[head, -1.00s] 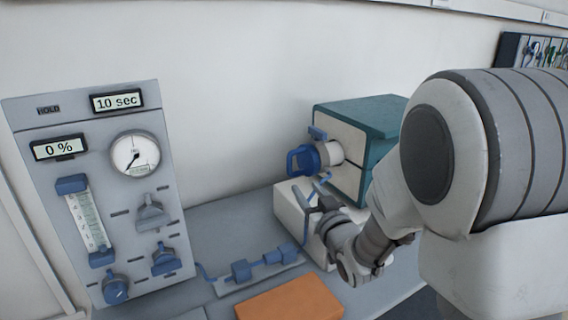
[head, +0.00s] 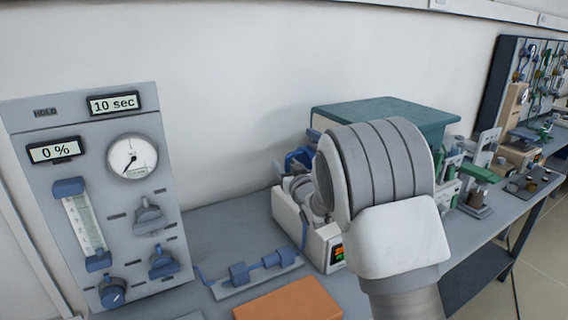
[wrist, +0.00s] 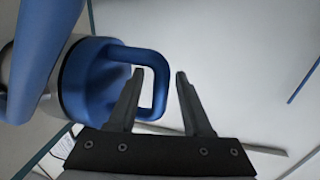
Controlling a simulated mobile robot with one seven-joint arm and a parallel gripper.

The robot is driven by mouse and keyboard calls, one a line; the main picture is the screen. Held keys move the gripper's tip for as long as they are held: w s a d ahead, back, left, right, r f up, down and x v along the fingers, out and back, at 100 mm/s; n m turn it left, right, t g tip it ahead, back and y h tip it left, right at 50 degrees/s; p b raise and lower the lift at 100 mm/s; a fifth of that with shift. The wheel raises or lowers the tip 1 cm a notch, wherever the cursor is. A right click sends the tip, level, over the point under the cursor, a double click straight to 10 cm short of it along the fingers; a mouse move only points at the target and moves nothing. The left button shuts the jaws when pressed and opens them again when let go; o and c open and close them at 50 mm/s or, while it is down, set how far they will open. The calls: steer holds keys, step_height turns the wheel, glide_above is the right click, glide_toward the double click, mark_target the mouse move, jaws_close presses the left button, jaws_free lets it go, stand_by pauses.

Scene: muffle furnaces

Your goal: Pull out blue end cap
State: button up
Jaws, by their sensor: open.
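The blue end cap (wrist: 90,80) is at the left in the wrist view, seated on a pale round tube end, with a loop handle (wrist: 160,85) sticking out to the right. My gripper (wrist: 160,75) is open. One finger overlaps the loop's opening and the other is just beyond the loop's outer bar, so the bar lies between the fingertips. I cannot tell whether either finger touches it. In the head view the end cap (head: 298,160) shows only partly, behind my arm, at the front of the teal-topped furnace (head: 385,115). My fingers are hidden there.
A grey control panel (head: 100,200) with a gauge stands at the left. Blue fittings (head: 250,270) and an orange block (head: 290,300) lie on the bench. A white base unit (head: 322,240) sits below the furnace. More equipment stands along the bench at the right.

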steer(key=shift+w+a, duration=0.25)
steer(key=shift+w, duration=0.4)
jaws_close()
stand_by(1.1)
